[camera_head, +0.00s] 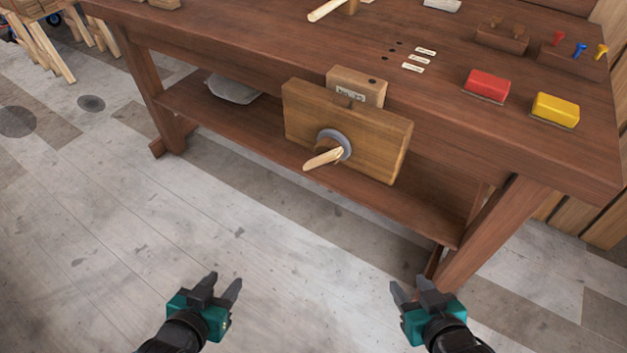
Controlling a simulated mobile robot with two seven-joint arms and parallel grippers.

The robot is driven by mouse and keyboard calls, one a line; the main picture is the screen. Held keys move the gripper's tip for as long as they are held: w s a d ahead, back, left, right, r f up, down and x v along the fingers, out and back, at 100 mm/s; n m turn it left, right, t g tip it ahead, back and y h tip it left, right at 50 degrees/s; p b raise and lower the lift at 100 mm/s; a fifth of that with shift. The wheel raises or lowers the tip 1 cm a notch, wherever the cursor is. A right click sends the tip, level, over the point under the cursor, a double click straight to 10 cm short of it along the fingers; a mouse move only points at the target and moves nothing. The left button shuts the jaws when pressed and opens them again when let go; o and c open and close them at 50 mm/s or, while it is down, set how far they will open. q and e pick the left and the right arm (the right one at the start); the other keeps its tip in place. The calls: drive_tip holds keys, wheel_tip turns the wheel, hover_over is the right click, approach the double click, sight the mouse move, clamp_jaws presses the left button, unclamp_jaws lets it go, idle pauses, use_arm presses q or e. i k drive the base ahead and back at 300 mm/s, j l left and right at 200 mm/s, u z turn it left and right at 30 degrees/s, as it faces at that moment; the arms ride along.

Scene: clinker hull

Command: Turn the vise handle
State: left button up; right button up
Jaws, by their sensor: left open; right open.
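The vise (375,140) is a thick wooden jaw on the front of the workbench. Its handle (323,159) is a pale wooden bar set at a grey round hub (342,140) on the jaw's face, pointing down and left. A wooden block (357,87) with a label stands behind the jaw, at the bench edge. My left gripper (223,284) is open and empty, over the floor below and left of the handle. My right gripper (407,285) is open and empty, below and right of the handle. Both are well apart from the vise.
The workbench (250,50) has a lower shelf (235,125) holding a grey bundle (232,89). A red block (487,85) and a yellow block (556,109) sit on the top at right. A bench leg (490,232) stands at right. The floor in front is clear.

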sight(328, 150)
drive_tip(key=i+j+z, duration=0.1)
drive_tip(key=j+z, duration=0.5)
drive_tip(key=z, duration=0.2)
drive_tip(key=j+z, duration=0.3)
drive_tip(key=j, duration=1.15)
drive_tip(key=k+j, duration=0.1)
drive_tip(key=j, duration=0.45)
drive_tip(key=k+j+z, duration=0.1)
drive_tip(key=j, duration=0.4)
